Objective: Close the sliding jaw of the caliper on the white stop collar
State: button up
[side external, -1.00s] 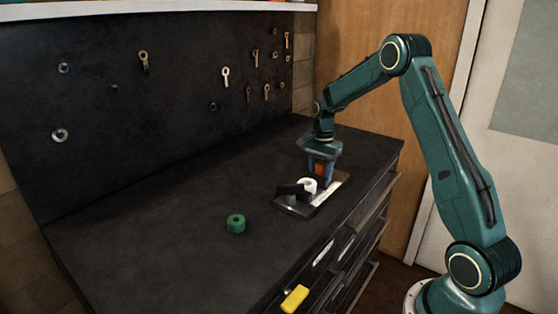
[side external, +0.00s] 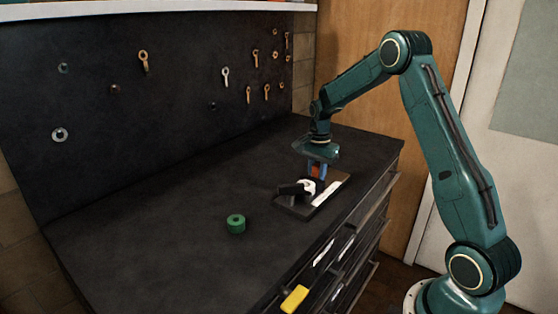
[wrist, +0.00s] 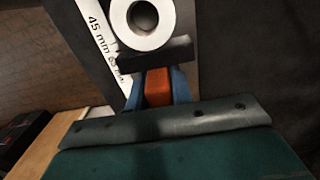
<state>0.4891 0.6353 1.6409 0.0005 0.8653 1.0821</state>
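The caliper's grey base plate (side external: 333,193) lies near the worktop's front right, with a black jaw (side external: 290,190) at its left end. The white stop collar (side external: 308,183) sits on it, partly hidden; in the wrist view the white collar (wrist: 124,14) shows as a ring. The black sliding jaw (wrist: 155,55) overlaps the collar's lower edge in that view; whether they touch I cannot tell. Its orange handle (wrist: 158,87) sits between the blue fingers of my gripper (wrist: 158,92), which appear shut on it. The side view also shows my gripper (side external: 318,172) low over the plate.
A green ring (side external: 236,223) stands on the worktop to the left, clear of the caliper. Tools hang on the dark back panel (side external: 190,90). The worktop's left and middle are mostly free. Printed lettering (wrist: 100,35) runs beside the collar.

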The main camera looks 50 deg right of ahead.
aim_at(317, 165)
jog(key=o, duration=0.4)
jog(key=shift+r, duration=0.1)
notch_tip(317, 165, up, 14)
jog(key=shift+f, duration=0.2)
dwell(0.4)
jog(key=shift+a+r, duration=0.1)
